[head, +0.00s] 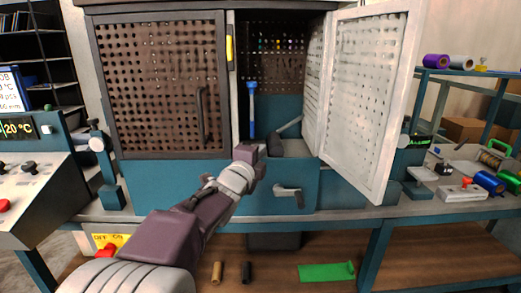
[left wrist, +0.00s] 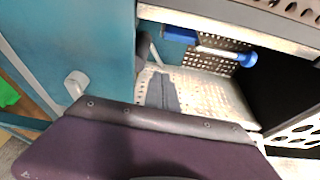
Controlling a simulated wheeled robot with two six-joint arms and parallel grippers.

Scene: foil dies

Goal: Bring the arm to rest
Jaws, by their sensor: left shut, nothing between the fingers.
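My left arm reaches in from the lower left of the head view. Its gripper (head: 250,152) is at the front of the open cabinet bay, level with the bay's lower edge. The gripper is shut and empty. In the left wrist view the gripper's dark body fills the bottom, and its fingertips cannot be made out. My right gripper is not in view.
The cabinet's right door (head: 362,95) stands open; the left perforated door (head: 165,85) is closed. A blue-capped rod (head: 252,110) stands inside the bay. A crank handle (head: 289,190) sticks out of the teal front panel. Rolls and tools lie on the bench at right.

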